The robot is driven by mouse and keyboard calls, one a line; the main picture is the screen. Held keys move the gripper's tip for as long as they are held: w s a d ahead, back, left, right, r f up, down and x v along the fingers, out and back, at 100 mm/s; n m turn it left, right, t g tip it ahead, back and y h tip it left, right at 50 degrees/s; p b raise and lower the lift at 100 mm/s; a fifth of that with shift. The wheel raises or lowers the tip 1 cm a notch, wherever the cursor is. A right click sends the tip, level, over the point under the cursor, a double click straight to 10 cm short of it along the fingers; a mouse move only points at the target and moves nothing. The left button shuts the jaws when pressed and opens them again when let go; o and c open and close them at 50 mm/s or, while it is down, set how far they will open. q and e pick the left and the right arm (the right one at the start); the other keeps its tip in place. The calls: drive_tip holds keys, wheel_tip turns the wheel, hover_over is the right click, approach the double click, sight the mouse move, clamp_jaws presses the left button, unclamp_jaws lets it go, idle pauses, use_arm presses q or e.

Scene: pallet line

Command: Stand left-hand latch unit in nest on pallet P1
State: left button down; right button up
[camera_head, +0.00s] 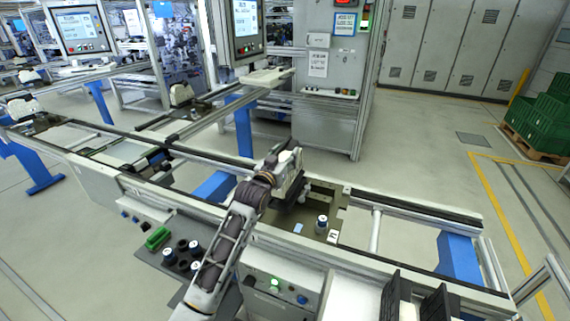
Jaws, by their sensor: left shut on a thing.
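My left arm reaches in from the bottom. Its gripper (295,188) is over the left part of the dark olive pallet (335,200) on the line. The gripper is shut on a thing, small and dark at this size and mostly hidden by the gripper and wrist. I cannot tell its shape, whether it is upright, or whether it touches the pallet. The nest is not clear behind the gripper. A small cylinder with a blue and white top (321,224) stands on the pallet's front part, right of the gripper. My right gripper is not in view.
A dark shelf at the front left carries a green block (157,238) and several cylinders, close to my left arm. A control box with a lit green button (275,283) sits on the line's front. Dark upright plates (440,303) stand at the bottom right. The rails right of the pallet are clear.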

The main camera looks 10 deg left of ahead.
use_arm(q)
drive_tip(key=shift+f, duration=1.6)
drive_tip(key=c, duration=0.7)
unclamp_jaws()
drive_tip(key=shift+f, duration=0.1)
drive_tip(key=shift+r, duration=0.2)
drive_tip(key=shift+s+a+f, duration=0.15)
drive_tip(key=shift+s+a, duration=0.05)
drive_tip(key=shift+s, duration=0.8)
drive_tip(key=s+a+b, duration=0.1)
drive_tip(key=s+a, duration=0.1)
drive_tip(key=s, duration=0.7)
drive_tip(key=shift+s, duration=0.4)
